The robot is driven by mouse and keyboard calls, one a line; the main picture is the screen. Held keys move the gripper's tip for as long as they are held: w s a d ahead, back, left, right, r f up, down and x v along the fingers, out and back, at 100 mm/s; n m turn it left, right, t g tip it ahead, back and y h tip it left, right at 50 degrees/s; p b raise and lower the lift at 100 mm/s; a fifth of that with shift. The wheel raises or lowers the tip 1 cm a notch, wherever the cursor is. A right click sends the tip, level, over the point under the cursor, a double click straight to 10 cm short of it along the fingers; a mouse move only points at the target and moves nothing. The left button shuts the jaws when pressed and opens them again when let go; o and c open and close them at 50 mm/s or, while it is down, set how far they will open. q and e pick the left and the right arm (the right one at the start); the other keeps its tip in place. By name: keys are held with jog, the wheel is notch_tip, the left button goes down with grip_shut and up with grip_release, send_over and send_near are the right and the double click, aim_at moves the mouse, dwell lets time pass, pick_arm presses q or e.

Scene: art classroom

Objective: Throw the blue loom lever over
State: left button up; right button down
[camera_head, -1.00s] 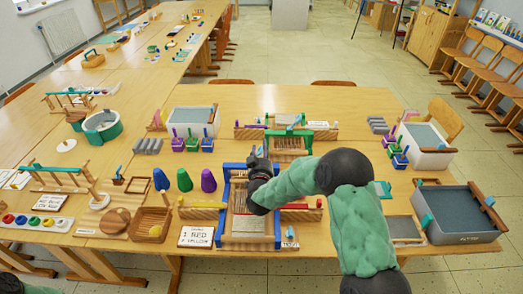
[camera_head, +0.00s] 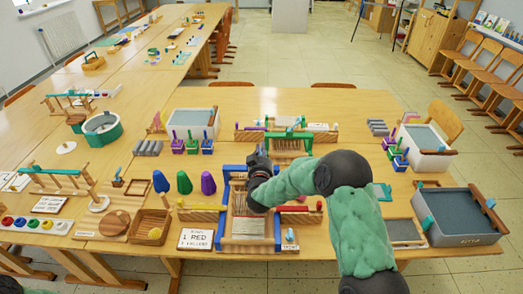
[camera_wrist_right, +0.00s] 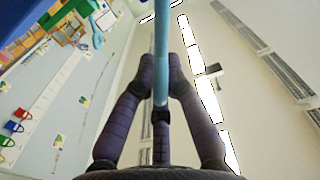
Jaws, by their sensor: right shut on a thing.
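In the head view the lever is hidden by the gripper.
A second loom with a green frame (camera_head: 309,137) stands behind. A sign card (camera_head: 195,239), a basket (camera_head: 149,227) and coloured cones (camera_head: 184,183) are to the left. A grey bin (camera_head: 425,232) is at the right.

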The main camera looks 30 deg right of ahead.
jog(key=shift+a+f, duration=0.1)
jog(key=shift+a, duration=0.05)
jog(key=n+p, duration=0.1)
jog(key=w+a+n, duration=0.1)
jog(key=shift+a+r+n+p, duration=0.25)
jog(key=shift+r+n+p, duration=0.05)
jog(key=shift+n+p, duration=0.1)
jog(key=a+n+p, duration=0.1)
jog(key=w+a+n+p, duration=0.1)
jog(key=n, duration=0.1)
jog(key=shift+w+a+r+n, duration=0.1)
jog(key=shift+n, duration=0.2)
jog(key=a+n, duration=0.1)
jog(key=w+a+n+p, duration=0.1)
jog(key=n, duration=0.1)
jog(key=shift+f, duration=0.3)
jog(key=shift+w+a+f+n, duration=0.25)
jog(key=shift+n, duration=0.35)
jog(key=shift+w+a+f, duration=0.1)
jog(key=shift+a+f, duration=0.1)
jog(key=shift+a, duration=0.05)
jog(key=shift+a+f, duration=0.1)
jog(key=c, duration=1.2)
grip_release()
jog(key=shift+c, duration=0.2)
jog(key=shift+w, duration=0.1)
